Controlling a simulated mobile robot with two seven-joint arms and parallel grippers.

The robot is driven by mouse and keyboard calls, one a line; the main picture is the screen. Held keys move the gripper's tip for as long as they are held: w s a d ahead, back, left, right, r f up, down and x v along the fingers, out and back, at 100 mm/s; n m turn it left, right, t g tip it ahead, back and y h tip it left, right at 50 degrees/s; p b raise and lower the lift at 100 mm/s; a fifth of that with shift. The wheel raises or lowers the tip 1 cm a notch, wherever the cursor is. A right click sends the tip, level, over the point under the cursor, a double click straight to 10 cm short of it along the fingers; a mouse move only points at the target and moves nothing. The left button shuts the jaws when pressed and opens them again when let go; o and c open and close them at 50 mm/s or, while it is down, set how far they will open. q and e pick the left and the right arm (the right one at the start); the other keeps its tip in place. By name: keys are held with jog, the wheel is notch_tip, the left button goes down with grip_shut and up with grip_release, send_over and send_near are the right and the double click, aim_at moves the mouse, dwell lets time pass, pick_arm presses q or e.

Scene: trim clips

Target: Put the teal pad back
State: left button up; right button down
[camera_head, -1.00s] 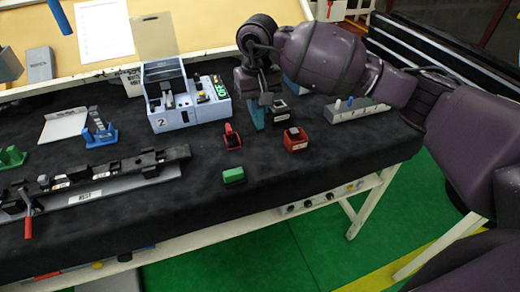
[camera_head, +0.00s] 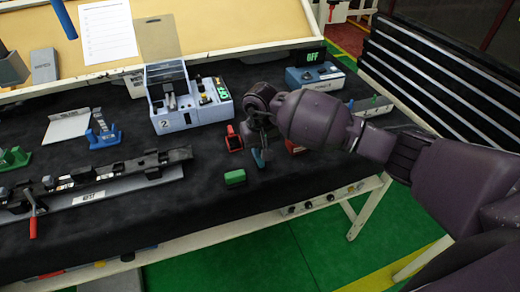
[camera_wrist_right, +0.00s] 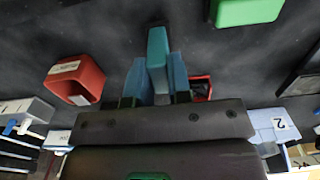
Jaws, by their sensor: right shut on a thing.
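My right gripper (camera_head: 258,155) points down above the black mat, shut on the teal pad (camera_wrist_right: 157,52). In the wrist view the pad stands between the two bluish fingers of the gripper (camera_wrist_right: 158,80) and sticks out past their tips. In the head view only a small teal-blue end shows below my wrist, and pad and finger are hard to tell apart there. The pad is just right of a green block (camera_head: 235,178) and a red holder (camera_head: 233,138). My left gripper is not in view.
A red open box (camera_wrist_right: 76,80) lies beside the gripper, mostly behind my arm in the head view (camera_head: 294,147). A blue-grey station marked 2 (camera_head: 190,112) stands behind. A long clamp rail (camera_head: 100,180) lies at left. The mat's front edge is close.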

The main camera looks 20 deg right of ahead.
jog(key=shift+f, duration=0.25)
jog(key=shift+f, duration=0.15)
jog(key=c, duration=1.1)
grip_release()
jog(key=shift+o, duration=0.2)
